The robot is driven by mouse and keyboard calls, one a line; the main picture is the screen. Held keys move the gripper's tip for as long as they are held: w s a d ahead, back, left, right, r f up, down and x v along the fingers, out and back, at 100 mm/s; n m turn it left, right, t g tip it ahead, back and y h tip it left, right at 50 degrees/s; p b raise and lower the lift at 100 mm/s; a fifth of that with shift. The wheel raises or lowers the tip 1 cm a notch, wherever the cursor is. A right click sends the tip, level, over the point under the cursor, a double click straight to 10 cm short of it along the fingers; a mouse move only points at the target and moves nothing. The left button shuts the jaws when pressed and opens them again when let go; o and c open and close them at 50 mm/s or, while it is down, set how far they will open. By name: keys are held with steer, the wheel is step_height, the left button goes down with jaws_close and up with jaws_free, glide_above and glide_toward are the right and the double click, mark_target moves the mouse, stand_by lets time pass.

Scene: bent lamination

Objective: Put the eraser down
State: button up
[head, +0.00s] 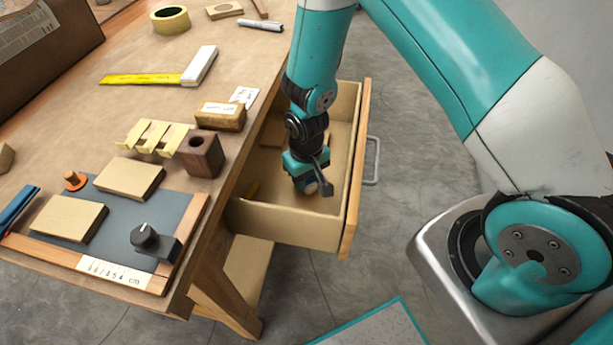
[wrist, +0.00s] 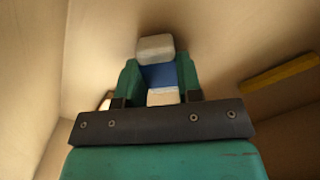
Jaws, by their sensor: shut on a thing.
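The eraser (wrist: 159,76) is a small block with pale ends and a blue band around its middle. My gripper (wrist: 158,78) is shut on it, with one green finger on each side. In the head view my gripper (head: 308,185) points down inside the open drawer (head: 285,221) of the workbench. Only a small part of the eraser shows there, below the gripper. I cannot tell whether the eraser touches the drawer floor.
Drawer walls stand close around my gripper. A yellow strip (wrist: 279,74) lies in the drawer to the right in the wrist view. On the bench (head: 80,120) are a wooden block with a hole (head: 201,155), a labelled block (head: 221,116) and a try square (head: 160,77).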

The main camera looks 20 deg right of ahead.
steer(key=shift+f, duration=0.1)
steer(key=o, duration=0.8)
steer(key=shift+o, duration=0.2)
steer(key=shift+r, duration=0.6)
steer(key=s+a+r+n+y, duration=0.15)
steer(key=s+r, duration=0.25)
steer(key=r, duration=0.9)
steer(key=s+a+r+n+y, duration=0.15)
steer(key=s+r, duration=0.25)
steer(key=r, duration=0.8)
steer(key=s+a+r+n+y, duration=0.1)
steer(key=s+r+n, duration=0.1)
steer(key=s+r, duration=0.5)
steer(key=s, duration=0.3)
steer(key=shift+s+a, duration=0.25)
steer(key=shift+s, duration=0.05)
steer(key=shift+r, duration=0.1)
